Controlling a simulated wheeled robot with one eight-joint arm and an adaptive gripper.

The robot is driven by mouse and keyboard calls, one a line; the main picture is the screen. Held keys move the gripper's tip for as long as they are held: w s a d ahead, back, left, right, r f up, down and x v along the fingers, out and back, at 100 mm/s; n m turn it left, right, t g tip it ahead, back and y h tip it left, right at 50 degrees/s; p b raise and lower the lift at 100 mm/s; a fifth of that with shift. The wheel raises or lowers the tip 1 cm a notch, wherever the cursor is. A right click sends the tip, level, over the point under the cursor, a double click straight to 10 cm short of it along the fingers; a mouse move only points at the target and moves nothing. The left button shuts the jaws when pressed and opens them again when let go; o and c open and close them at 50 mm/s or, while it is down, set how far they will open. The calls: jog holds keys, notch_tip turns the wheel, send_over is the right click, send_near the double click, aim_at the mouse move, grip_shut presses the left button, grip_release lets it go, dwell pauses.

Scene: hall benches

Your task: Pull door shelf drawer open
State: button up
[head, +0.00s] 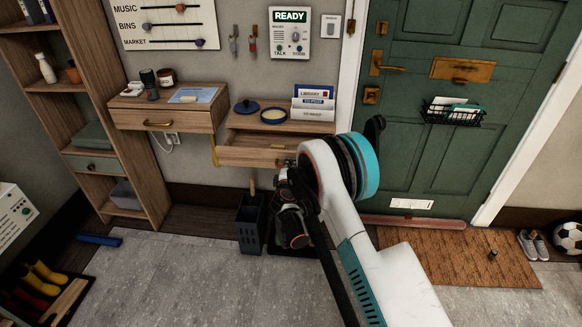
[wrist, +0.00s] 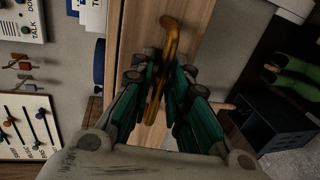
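The door shelf (head: 311,127) is a wooden wall unit left of the green door. Its drawer (head: 240,155) appears to stand partly out, with some of its inside showing below the shelf top. The brass drawer handle (wrist: 170,38) shows in the wrist view against the wooden front. My gripper (wrist: 164,78) has its teal fingers close on both sides of this handle and appears shut on it. In the head view my gripper (head: 285,172) is at the right part of the drawer front, and my arm hides part of this area.
A bowl (head: 273,116) and a letter holder (head: 313,107) stand on the shelf top. Another drawer unit (head: 160,118) hangs to the left. A dark umbrella bin (head: 249,226) stands on the floor below. Grey floor is clear in front; a doormat (head: 450,258) lies to the right.

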jog(key=v, duration=1.1)
jog(key=shift+s, duration=0.35)
